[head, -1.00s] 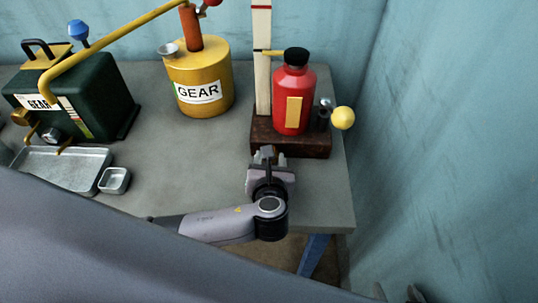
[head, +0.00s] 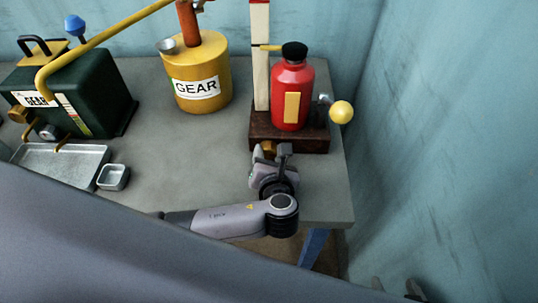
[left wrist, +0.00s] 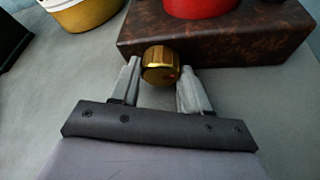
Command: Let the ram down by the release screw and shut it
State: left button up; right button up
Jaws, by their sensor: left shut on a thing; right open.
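The red bottle-shaped jack (head: 291,98) stands upright on a dark brown base (head: 318,143), with a black cap (head: 294,50) on top. My left gripper (head: 271,152) is shut on the knob, one finger each side, also in the left wrist view (left wrist: 158,78). My right gripper (head: 396,288) is open and empty at the bottom edge, mostly cut off.
A yellow GEAR can (head: 199,80) and a dark green GEAR tank (head: 85,95) stand to the left. A metal tray (head: 60,160) and small dish (head: 113,176) lie near the front. A yellow ball (head: 341,112) sticks out right of the jack, near the wall.

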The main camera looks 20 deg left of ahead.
pick_arm(q)
jog(key=o, duration=1.1)
jog(key=shift+c, duration=0.2)
jog(key=shift+v, duration=3.55)
